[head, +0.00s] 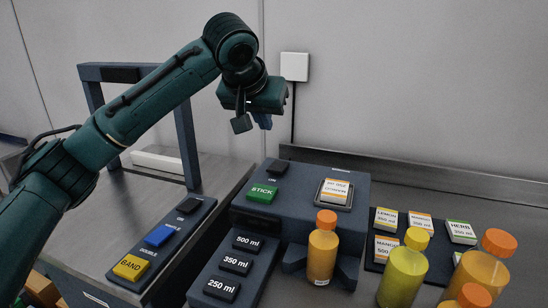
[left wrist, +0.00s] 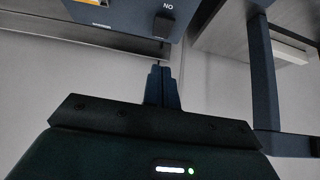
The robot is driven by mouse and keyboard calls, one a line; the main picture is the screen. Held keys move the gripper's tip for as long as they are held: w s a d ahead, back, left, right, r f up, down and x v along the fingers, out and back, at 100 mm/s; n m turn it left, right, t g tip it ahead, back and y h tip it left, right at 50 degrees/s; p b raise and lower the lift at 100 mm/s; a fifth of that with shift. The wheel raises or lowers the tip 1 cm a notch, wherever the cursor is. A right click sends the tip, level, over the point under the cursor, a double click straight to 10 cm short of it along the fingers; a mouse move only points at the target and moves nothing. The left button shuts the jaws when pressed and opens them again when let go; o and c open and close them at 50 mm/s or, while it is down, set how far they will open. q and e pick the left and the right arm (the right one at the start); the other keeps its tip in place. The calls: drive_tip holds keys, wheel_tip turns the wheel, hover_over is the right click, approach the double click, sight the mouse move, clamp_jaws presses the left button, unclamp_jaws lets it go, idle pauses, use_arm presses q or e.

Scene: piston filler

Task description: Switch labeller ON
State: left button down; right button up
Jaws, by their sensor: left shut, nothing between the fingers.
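The labeller (head: 330,160) is a dark blue box on the bench, with a green STICK button (head: 262,192) and a label in a recess on its top. Its black ON switch (head: 277,167) sits behind the STICK button. In the left wrist view the switch (left wrist: 163,25) is at the top, beside upside-down ON lettering. My left gripper (head: 262,122) is shut and empty, above and behind the switch and apart from it. Its closed fingers show in the left wrist view (left wrist: 160,72). My right gripper is not in view.
A bottle with an orange cap (head: 323,247) stands against the labeller's front. Buttons for 500, 350 and 250 ml (head: 235,264) are to its left. Several bottles and label stacks (head: 409,262) stand at the right. A panel with a yellow BAND button (head: 131,267) and a dark frame (head: 187,145) are at the left.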

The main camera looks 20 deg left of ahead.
use_arm(q)
hover_over(276, 169)
drive_tip(key=s, duration=0.1)
drive_tip(key=f, duration=0.7)
drive_tip(key=shift+s+f, duration=0.2)
drive_tip(key=shift+f, duration=0.1)
wheel_tip(276, 169, down, 3)
drive_tip(key=shift+a+r, duration=0.1)
drive_tip(key=shift+r, duration=0.1)
drive_tip(key=shift+s+f+b, duration=0.1)
drive_tip(key=shift+f+b, duration=0.2)
drive_tip(key=shift+f, duration=0.55)
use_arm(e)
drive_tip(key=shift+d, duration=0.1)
use_arm(q)
drive_tip(key=shift+f, duration=0.3)
drive_tip(key=shift+s+f+t+b, duration=0.15)
drive_tip(key=shift+f+t+b, duration=0.05)
drive_tip(key=shift+t+b, duration=0.2)
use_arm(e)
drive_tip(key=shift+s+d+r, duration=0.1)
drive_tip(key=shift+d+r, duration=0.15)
use_arm(q)
drive_tip(key=shift+r+p, duration=0.2)
drive_tip(key=shift+p, duration=0.1)
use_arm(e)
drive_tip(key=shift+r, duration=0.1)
